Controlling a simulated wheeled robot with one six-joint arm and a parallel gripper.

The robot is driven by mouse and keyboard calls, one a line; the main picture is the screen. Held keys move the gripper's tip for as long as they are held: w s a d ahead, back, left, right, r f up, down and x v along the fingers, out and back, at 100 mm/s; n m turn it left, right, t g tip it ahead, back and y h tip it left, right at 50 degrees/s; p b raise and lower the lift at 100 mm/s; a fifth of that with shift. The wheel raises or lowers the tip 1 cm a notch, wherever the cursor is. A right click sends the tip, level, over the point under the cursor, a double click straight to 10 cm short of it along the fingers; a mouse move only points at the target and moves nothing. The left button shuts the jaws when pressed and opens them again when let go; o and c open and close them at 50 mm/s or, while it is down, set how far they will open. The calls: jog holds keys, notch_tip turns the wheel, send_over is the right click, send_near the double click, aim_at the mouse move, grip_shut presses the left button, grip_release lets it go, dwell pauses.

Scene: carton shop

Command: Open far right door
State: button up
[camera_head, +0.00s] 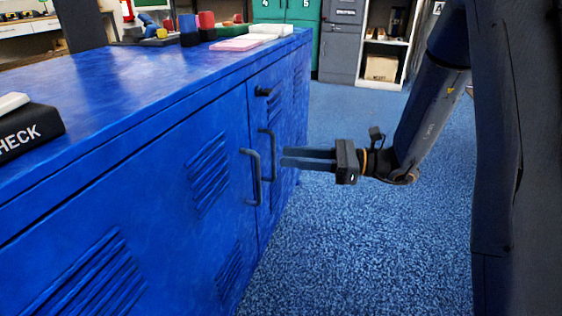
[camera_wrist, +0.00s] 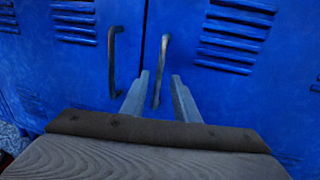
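The blue cabinet's far right door (camera_head: 278,113) looks shut. Its dark bar handle (camera_head: 268,155) stands just beyond the door seam. The neighbouring door's handle (camera_head: 252,178) is close beside it on the near side. My gripper (camera_head: 284,157) points at the far handle, fingers apart and empty, tips a little short of it in the head view. In the wrist view, the right-hand handle (camera_wrist: 160,68) shows between my open fingertips (camera_wrist: 160,80), nearer the left finger. The left-hand handle (camera_wrist: 112,60) lies outside the fingers, across the seam.
The cabinet top carries a black "CHECK" block (camera_head: 30,132), a pink slab (camera_head: 236,44) and coloured boxes. Blue carpet (camera_head: 350,240) is open before the doors. Shelves (camera_head: 386,50) stand at the back.

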jog(key=a, duration=0.2)
jog(key=a+b, duration=0.1)
jog(key=shift+w+a, duration=0.15)
jog(key=shift+w, duration=0.1)
grip_shut()
